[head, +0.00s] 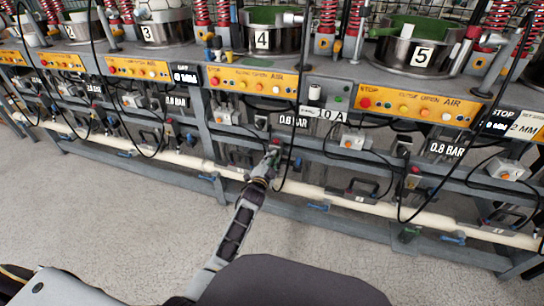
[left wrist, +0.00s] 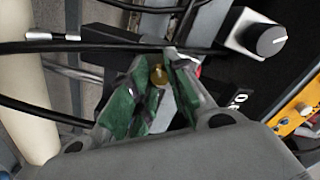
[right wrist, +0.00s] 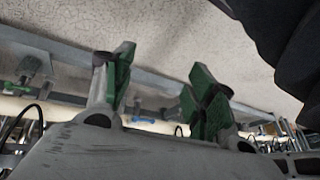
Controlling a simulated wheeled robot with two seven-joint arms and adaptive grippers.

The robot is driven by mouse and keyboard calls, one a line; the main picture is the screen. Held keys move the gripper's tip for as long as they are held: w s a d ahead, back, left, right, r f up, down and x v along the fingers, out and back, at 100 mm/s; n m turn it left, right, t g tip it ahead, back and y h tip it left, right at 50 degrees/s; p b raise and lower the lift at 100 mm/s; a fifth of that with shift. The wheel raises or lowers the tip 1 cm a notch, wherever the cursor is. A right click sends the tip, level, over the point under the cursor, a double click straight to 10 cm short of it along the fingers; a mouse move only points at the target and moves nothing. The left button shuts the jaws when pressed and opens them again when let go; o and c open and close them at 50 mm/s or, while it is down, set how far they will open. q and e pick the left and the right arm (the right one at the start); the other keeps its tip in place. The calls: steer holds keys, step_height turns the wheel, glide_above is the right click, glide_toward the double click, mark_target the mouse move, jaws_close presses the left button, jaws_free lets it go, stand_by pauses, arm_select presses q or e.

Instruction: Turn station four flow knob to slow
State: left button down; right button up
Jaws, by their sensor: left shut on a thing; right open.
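My left gripper (head: 273,156) reaches in under station four, whose steel pot (head: 283,41) carries a "4" label. In the left wrist view, its green-padded fingers (left wrist: 165,82) are closed around a small brass-coloured knob (left wrist: 157,75), which looks like the flow knob. Any slow or fast marking is not visible, and the fingers hide part of the knob. In the head view the knob is hidden by the gripper. My right gripper (right wrist: 158,95) is open and empty in the right wrist view, away from the knob; it does not show in the head view.
A black cable (left wrist: 100,48) crosses close to the left fingers. A grey box with a round dial (left wrist: 265,38) sits nearby. Station four's yellow button panel (head: 252,82) is above, and a pale pipe (head: 310,190) runs below. The floor (head: 120,220) in front is clear.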

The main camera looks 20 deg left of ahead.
arm_select(q)
steer(key=n+p, duration=0.2)
steer(key=n, duration=0.2)
arm_select(e)
steer(key=shift+g+h, duration=0.5)
steer(key=shift+g, duration=0.1)
steer(key=v, duration=0.4)
steer(key=d+v, duration=0.1)
steer(key=shift+w+r, duration=0.3)
steer(key=shift+r, duration=0.15)
steer(key=shift+d, duration=0.1)
arm_select(q)
steer(key=c, duration=1.3)
jaws_free()
arm_select(e)
steer(key=shift+f, duration=0.1)
arm_select(q)
steer(key=shift+s, duration=0.15)
steer(key=shift+s+a, duration=0.2)
steer(key=shift+s, duration=5.6)
